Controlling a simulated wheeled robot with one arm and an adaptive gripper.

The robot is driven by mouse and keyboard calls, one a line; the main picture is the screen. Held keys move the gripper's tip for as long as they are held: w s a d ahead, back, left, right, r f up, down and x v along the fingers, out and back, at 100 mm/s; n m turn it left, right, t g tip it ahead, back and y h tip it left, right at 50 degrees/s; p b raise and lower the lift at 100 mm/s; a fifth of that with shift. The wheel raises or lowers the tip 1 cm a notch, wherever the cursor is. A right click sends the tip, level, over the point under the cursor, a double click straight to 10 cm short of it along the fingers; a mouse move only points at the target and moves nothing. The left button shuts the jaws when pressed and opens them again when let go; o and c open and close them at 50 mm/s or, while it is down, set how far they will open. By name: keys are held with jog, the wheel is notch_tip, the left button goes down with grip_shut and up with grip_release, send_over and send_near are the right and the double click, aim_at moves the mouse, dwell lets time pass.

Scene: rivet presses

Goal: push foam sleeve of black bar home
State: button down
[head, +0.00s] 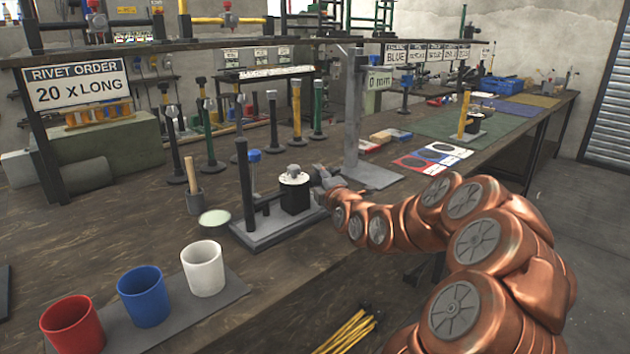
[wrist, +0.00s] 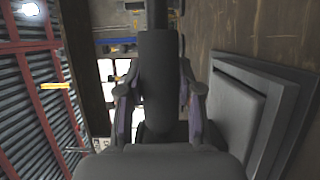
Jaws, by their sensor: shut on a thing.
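In the wrist view a thick dark grey sleeve (wrist: 158,75) lies between my two fingers. A narrower dark bar (wrist: 158,14) continues beyond its far end. My gripper (wrist: 160,100) is shut on the sleeve, one finger on each side. In the head view my gripper (head: 324,181) is low over the bench, just right of a small press with a black body and white top (head: 294,192). The sleeve is too small or hidden to make out there. An upright black post (head: 246,185) stands on the left of the press's grey base.
A grey stand with a "0 mm" sign (head: 352,110) rises close behind my gripper. Red (head: 73,325), blue (head: 144,296) and white (head: 203,268) cups stand at the front left. Several bars stand upright behind the press. A green mat (head: 455,125) lies farther right.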

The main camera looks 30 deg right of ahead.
jog(key=shift+a+f, duration=0.15)
jog(key=shift+a, duration=0.05)
jog(key=c, duration=1)
grip_release()
jog(key=shift+a, duration=0.15)
jog(key=shift+o, duration=1.4)
jog(key=shift+s, duration=0.1)
jog(key=shift+s, duration=0.65)
jog(key=shift+v, duration=3.1)
